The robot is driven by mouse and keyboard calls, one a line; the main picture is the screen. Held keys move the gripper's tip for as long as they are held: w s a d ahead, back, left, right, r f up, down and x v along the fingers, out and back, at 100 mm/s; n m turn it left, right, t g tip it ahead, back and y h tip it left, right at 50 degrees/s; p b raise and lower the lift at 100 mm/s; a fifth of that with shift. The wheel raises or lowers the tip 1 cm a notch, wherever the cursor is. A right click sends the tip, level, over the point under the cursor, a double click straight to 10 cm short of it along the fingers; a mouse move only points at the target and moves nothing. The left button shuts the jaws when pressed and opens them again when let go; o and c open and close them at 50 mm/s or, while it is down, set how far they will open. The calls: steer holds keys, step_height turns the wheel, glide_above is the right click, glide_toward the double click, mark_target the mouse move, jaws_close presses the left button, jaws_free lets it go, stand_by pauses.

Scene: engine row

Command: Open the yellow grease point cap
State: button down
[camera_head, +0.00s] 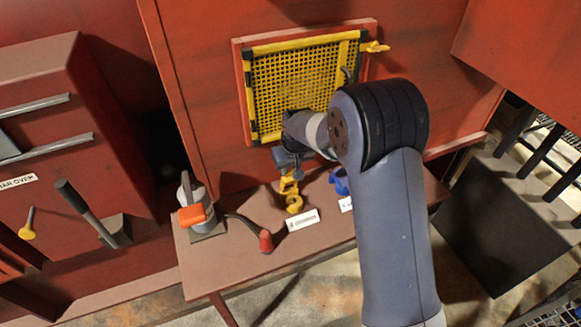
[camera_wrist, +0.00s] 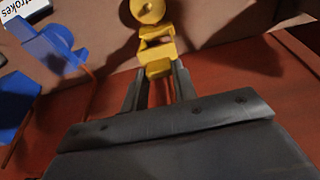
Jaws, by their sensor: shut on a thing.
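The yellow grease point cap (camera_wrist: 157,50) is in the wrist view at top centre, with its lower yellow part between the fingertips of my gripper (camera_wrist: 158,82). My gripper is shut on this part. A round yellow piece with a hole (camera_wrist: 149,11) sits just beyond it. In the head view the yellow cap (camera_head: 289,184) shows just below my gripper (camera_head: 288,170), above the red-brown shelf (camera_head: 225,262). The round yellow piece (camera_head: 294,204) is at the shelf. My wrist hides part of the fingers there, and I cannot tell how far the cap is open.
A blue grease point (camera_wrist: 48,45) stands left of the fingers in the wrist view and partly behind my arm in the head view (camera_head: 338,181). A red-tipped lever (camera_head: 265,240) and an orange-handled grey device (camera_head: 195,208) stand left on the shelf. A yellow mesh guard (camera_head: 300,75) is behind.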

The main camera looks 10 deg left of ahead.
steer(key=c, duration=1.1)
jaws_free()
steer(key=shift+r, duration=0.1)
steer(key=b+v, duration=0.2)
steer(key=v, duration=0.8)
steer(key=shift+s+r, duration=0.1)
steer(key=shift+r, duration=0.2)
steer(key=shift+c, duration=0.3)
